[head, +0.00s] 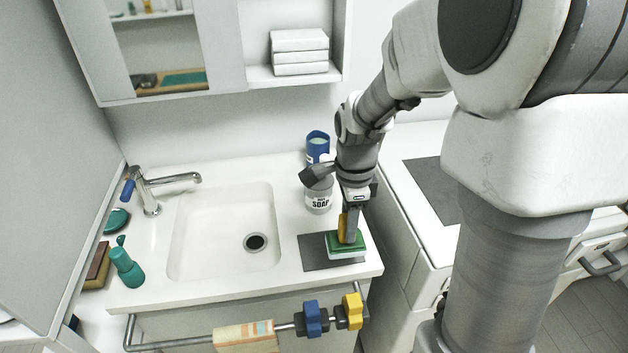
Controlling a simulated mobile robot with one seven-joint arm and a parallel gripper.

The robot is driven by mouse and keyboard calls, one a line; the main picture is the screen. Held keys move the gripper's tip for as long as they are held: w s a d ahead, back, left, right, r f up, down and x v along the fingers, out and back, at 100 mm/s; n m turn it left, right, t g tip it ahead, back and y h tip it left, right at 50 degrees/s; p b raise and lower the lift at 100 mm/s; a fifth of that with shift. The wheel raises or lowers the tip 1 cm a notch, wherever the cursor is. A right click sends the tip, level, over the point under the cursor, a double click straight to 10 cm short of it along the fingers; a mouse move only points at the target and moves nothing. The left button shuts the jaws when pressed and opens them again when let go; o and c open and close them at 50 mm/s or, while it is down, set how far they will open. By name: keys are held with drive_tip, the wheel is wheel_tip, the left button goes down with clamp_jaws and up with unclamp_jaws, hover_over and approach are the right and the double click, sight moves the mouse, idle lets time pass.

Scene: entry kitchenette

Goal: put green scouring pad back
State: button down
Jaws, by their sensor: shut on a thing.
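My gripper (350,238) points down over the front right corner of the sink counter. It is shut on the green scouring pad (333,244), a flat green piece low at the fingertips. A white layer or holder (346,257) shows just under the green; I cannot tell whether it is part of the pad or a separate dish. A narrow yellow piece (342,228) stands upright against the left side of the fingers; I cannot tell what it is. The fingers hide part of the pad. All this is above or on a dark grey mat (315,262).
A soap jar (318,201) and a blue container (317,143) stand close behind my gripper. The sink basin (215,250) is empty, left. A front rail carries a cloth (246,337) and blue (312,318) and yellow (353,311) items.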

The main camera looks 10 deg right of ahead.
drive_tip(key=shift+w+a+f+b, duration=0.15)
drive_tip(key=shift+w+a+f, duration=0.1)
drive_tip(key=shift+w+f, duration=0.9)
drive_tip(key=shift+w+a+f+b, duration=0.1)
drive_tip(key=shift+w+a+f, duration=0.2)
drive_tip(key=shift+w+f, duration=0.85)
drive_tip(key=shift+w+a+f+b, duration=0.2)
drive_tip(key=shift+w+f, duration=0.65)
drive_tip(key=shift+f, duration=0.6)
drive_tip(key=shift+f, duration=0.1)
drive_tip(key=shift+f, duration=0.15)
drive_tip(key=shift+c, duration=2.2)
unclamp_jaws()
